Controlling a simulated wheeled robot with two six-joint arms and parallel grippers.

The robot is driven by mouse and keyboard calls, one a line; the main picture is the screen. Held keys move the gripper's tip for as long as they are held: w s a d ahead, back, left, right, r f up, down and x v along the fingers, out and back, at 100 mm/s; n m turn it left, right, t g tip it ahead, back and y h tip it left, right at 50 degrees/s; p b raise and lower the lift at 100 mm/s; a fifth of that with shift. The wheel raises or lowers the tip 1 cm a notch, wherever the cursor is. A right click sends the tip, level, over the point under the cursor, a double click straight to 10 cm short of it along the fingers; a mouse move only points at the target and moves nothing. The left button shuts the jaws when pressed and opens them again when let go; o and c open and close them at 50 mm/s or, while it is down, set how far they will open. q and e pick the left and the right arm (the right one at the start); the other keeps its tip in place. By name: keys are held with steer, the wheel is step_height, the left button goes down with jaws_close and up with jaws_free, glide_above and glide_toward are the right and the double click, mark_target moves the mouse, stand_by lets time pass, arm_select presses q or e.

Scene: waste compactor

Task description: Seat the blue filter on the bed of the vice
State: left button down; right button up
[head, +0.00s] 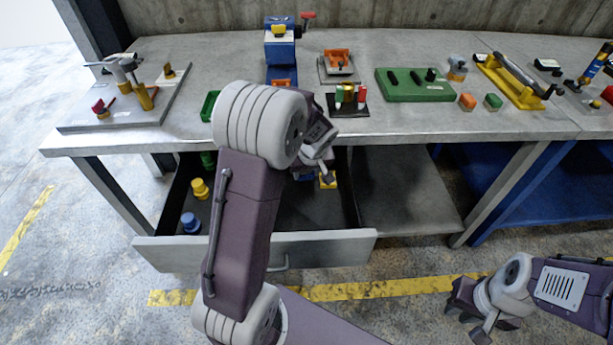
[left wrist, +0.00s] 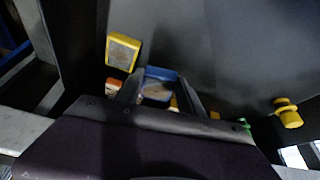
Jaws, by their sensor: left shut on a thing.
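The blue filter (left wrist: 163,76), a blue frame with a pale centre, is between the fingers of my left gripper (left wrist: 160,92) in the left wrist view. The gripper is shut on it, inside the open drawer. In the head view my left gripper (head: 318,172) reaches into the drawer, and my arm hides most of the filter. On the bench, an orange clamp-like fixture on a grey plate (head: 338,64) looks like the vice. A blue upright device (head: 280,52) stands left of it; I cannot be sure which is the vice. My right gripper (head: 472,312) is open and empty above the floor.
The open drawer (head: 325,248) holds a yellow filter (left wrist: 122,50), an orange block (left wrist: 113,86) and yellow (head: 200,188) and blue (head: 191,222) knobs. A black stand with coloured pieces (head: 347,104) and a green board (head: 415,88) stand near the bench's front edge.

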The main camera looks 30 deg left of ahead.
arm_select(q)
steer(key=s+d+r, duration=0.6)
steer(key=s+d, duration=0.2)
steer(key=shift+s+r+p, duration=0.3)
steer(key=shift+r, duration=0.1)
